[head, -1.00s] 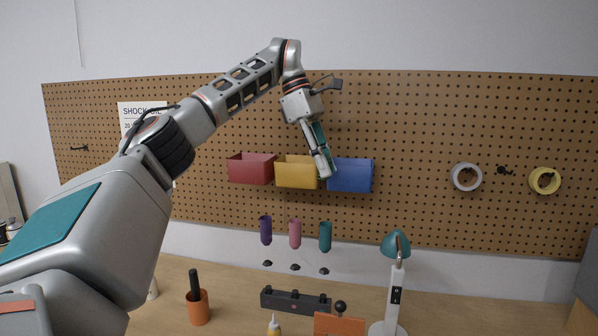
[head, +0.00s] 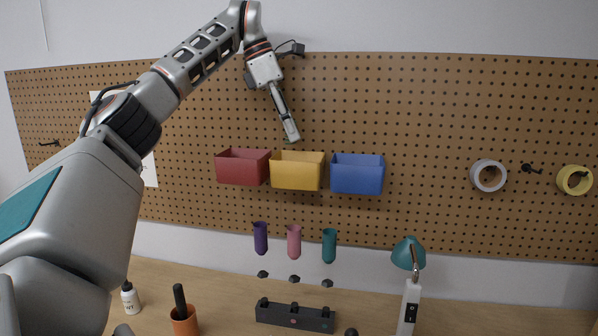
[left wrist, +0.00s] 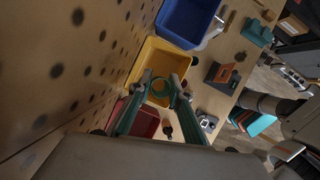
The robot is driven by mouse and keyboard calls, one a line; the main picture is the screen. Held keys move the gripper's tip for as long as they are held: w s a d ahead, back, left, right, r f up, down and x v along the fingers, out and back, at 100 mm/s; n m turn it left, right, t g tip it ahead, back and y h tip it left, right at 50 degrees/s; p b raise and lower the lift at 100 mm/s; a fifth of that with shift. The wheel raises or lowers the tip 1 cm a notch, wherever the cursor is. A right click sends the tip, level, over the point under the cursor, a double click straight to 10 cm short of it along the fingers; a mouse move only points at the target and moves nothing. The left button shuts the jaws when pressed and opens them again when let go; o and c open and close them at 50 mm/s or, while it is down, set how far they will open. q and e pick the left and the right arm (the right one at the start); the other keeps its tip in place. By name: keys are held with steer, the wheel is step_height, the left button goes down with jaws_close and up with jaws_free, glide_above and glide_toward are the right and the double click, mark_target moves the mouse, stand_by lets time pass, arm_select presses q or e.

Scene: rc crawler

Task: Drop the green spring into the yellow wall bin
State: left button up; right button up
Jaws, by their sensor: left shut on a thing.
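The yellow wall bin (head: 297,176) hangs on the pegboard between the red and blue bins. My left gripper (head: 292,139) is a little above its opening and points down. In the left wrist view the gripper (left wrist: 161,84) is shut on the green spring (left wrist: 160,88), seen as a green ring between the fingertips. The yellow bin (left wrist: 148,52) shows open behind and beneath the spring. In the head view the fingers hide nearly all of the spring. My right gripper is not in view.
The red bin (head: 242,167) and blue bin (head: 358,175) flank the yellow one closely. The pegboard (head: 420,120) is close behind the bins. Purple, pink and teal parts (head: 294,241) are lower down, above the workbench (head: 235,300).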

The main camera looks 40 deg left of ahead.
arm_select(q)
steer(key=shift+f, duration=2.35)
steer(key=o, duration=0.9)
steer(key=shift+c, duration=0.2)
steer(key=v, duration=1.2)
steer(key=shift+s, duration=0.1)
